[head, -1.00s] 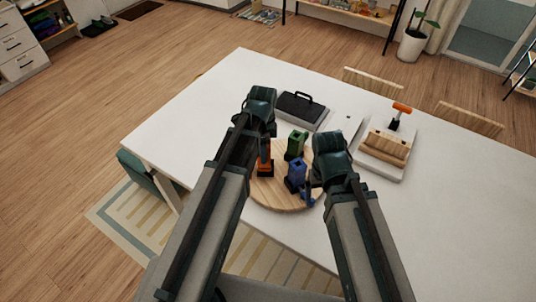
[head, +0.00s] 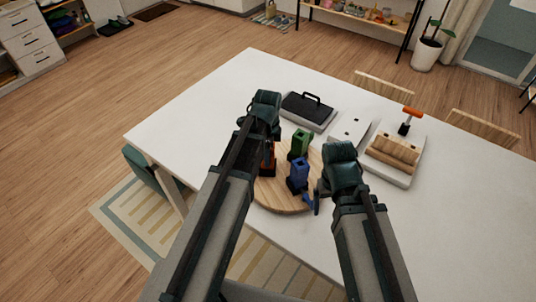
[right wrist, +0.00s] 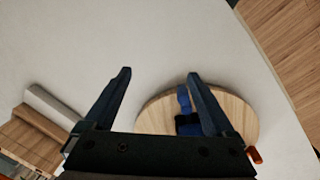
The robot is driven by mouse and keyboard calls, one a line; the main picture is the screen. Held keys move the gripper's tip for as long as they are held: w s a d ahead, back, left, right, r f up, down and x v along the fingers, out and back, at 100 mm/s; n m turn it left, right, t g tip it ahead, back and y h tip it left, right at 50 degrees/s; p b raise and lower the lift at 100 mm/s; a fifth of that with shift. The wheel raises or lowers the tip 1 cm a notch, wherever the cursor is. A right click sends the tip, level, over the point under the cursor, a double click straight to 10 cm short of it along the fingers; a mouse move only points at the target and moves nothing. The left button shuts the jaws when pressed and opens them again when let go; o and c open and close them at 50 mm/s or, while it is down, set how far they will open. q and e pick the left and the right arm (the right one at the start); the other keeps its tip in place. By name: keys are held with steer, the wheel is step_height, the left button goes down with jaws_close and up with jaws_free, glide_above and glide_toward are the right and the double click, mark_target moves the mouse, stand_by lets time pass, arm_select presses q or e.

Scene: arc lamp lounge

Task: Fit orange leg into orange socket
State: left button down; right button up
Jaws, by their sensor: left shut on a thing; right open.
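The orange socket (head: 269,160) stands upright with a dark base on a round wooden board (head: 283,200). My left arm partly covers it. My left gripper (head: 268,133) is above and beside it, shut, its fingers mostly hidden behind the arm. What it grips is barely visible; it appears to be the orange leg. A bit of orange (right wrist: 254,155) shows at the lower right of the right wrist view; I cannot tell whether it is leg or socket. My right gripper (head: 318,190) is open and empty above the board's right side; its fingers (right wrist: 158,80) show apart in the wrist view.
A green block (head: 300,144) and a blue block (head: 298,174) stand on the board. A small blue piece (head: 308,201) is near the right gripper. The table's left part is clear.

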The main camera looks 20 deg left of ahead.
arm_select(q)
steer(key=shift+c, duration=1.2)
jaws_free()
steer(key=shift+r, duration=0.15)
step_height(320, 180, up, 12)
steer(key=p, duration=1.3)
steer(key=shift+r, duration=0.2)
steer(key=shift+f, duration=0.2)
step_height(320, 180, down, 12)
steer(key=b, duration=1.2)
steer(key=shift+f+b, duration=0.1)
steer(key=shift+b, duration=0.25)
